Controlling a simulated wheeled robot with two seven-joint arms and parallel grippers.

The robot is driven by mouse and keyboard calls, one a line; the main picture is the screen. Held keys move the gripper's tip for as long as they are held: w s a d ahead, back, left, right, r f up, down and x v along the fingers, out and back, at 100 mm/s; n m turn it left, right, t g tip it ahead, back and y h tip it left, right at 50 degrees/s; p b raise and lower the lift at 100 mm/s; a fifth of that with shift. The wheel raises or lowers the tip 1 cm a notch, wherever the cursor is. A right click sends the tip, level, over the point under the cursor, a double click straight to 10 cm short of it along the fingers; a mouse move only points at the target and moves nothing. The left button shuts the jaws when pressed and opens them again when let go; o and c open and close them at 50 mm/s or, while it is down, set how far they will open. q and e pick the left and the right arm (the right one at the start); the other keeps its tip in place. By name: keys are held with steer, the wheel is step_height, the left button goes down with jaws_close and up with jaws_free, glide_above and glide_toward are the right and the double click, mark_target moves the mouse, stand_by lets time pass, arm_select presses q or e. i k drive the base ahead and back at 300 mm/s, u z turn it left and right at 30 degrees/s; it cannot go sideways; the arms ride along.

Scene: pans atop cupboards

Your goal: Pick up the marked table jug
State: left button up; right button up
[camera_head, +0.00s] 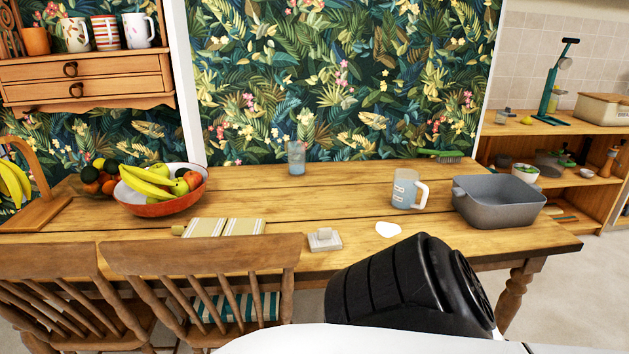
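The jug (405,190) stands upright on the wooden table (330,205), right of the middle. It is pale blue-grey with white markings on its side and a white handle on its right. A black rounded part of my own arm shows at the lower right, in front of the table's near edge. It is apart from the jug in the picture. No fingertips of either gripper show.
A grey basin (498,203) stands close to the jug's right. A glass (296,158), a fruit bowl (165,205), a striped cloth (222,227), a small whitish dish (324,240) and a white flat item (388,229) are on the table. Chairs (200,262) line the near left edge.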

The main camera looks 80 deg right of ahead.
mark_target(406, 183)
steer(key=z, duration=3.65)
